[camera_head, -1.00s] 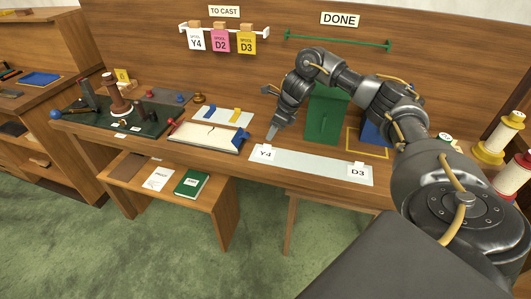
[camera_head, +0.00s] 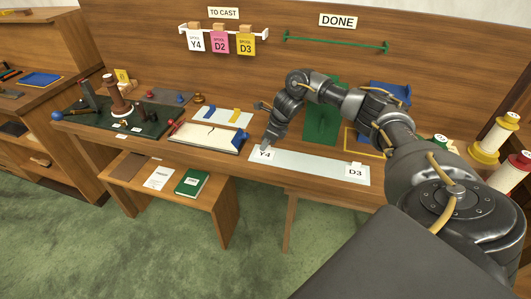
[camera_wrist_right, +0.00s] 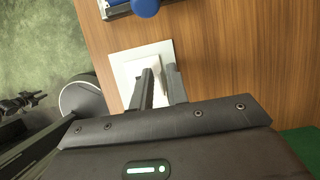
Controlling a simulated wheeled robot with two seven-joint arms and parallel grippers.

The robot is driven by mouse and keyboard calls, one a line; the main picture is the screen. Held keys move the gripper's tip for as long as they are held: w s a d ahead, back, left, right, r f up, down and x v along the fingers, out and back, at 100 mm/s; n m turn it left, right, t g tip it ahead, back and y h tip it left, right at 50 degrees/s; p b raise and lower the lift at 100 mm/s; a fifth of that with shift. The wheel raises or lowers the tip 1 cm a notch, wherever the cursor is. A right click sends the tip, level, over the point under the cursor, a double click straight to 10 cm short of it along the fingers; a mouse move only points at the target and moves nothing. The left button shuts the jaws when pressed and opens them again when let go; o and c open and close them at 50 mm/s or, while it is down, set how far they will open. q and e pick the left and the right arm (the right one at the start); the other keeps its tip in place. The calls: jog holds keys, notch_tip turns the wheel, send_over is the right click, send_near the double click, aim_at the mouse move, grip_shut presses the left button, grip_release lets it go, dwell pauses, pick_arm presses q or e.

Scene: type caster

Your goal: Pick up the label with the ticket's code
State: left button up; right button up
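The Y4 label (camera_head: 264,154) is a white card at the left end of a pale strip (camera_head: 310,164) on the bench. The D3 label (camera_head: 356,172) lies at its right end. My right gripper (camera_head: 266,146) points down at the Y4 label. In the right wrist view, its two fingers (camera_wrist_right: 160,82) reach a white piece (camera_wrist_right: 158,93), with a pale card (camera_wrist_right: 126,73) around them. Whether they grip that piece is unclear. Tickets Y4 (camera_head: 196,41), D2 (camera_head: 219,43) and D3 (camera_head: 245,44) hang under TO CAST. My left gripper is out of view.
A white tray (camera_head: 205,139) with a blue-ended edge lies left of the strip. A dark green board (camera_head: 150,128) with tools is farther left. A green panel (camera_head: 322,125) stands behind my arm. Spools (camera_head: 492,140) stand at the right. The DONE rail (camera_head: 335,42) is empty.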

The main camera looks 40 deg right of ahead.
grip_shut()
